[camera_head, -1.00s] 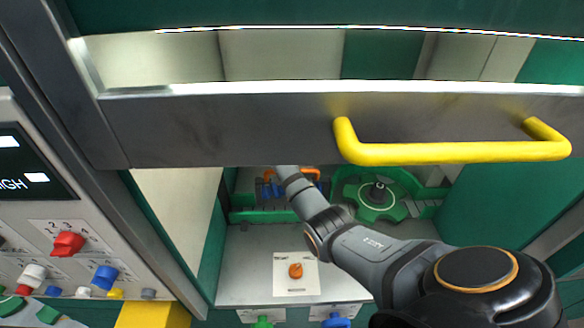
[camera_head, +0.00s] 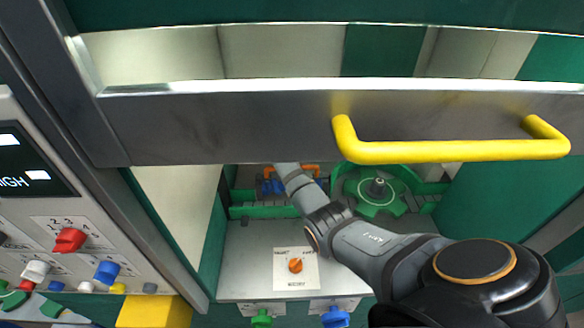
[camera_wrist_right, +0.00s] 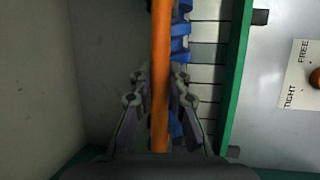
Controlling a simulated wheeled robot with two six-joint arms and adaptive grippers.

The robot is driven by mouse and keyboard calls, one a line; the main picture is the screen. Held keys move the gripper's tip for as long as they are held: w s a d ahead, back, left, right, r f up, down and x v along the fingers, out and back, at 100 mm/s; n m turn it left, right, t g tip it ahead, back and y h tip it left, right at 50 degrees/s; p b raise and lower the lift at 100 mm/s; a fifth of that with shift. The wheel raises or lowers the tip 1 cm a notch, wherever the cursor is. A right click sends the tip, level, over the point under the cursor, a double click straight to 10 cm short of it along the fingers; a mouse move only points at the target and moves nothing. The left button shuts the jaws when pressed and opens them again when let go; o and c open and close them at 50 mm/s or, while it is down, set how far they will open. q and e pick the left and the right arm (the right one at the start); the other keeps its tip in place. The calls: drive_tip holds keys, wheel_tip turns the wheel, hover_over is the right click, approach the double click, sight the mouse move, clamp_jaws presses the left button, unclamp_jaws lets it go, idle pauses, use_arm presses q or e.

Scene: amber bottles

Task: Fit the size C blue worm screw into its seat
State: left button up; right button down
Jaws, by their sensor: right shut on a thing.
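My right gripper (camera_wrist_right: 160,76) is shut around an orange bar (camera_wrist_right: 160,35), which runs lengthwise between its fingers in the right wrist view. A blue ridged part (camera_wrist_right: 180,28), which looks like the worm screw, lies just behind and right of the bar, partly hidden by it and the fingers. In the head view the blue part (camera_head: 272,187) and the orange bar (camera_head: 310,170) sit at the back of the bay, mostly covered by my right arm. I cannot read a size mark or tell whether the screw is seated. My left gripper is not in view.
A green gear wheel (camera_head: 377,190) stands right of my arm. A white plate with an orange knob (camera_head: 295,265) lies on the grey deck. A raised door frame with a yellow handle (camera_head: 450,152) crosses above. Left is a panel with coloured knobs (camera_head: 68,240).

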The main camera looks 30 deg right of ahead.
drive_tip(key=shift+s+f, duration=0.1)
drive_tip(key=shift+f, duration=0.15)
idle(0.6)
drive_tip(key=c, duration=1.2)
unclamp_jaws()
drive_tip(key=shift+a+f, duration=0.1)
drive_tip(key=shift+f, duration=0.05)
drive_tip(key=v, duration=0.7)
drive_tip(key=shift+r, duration=0.35)
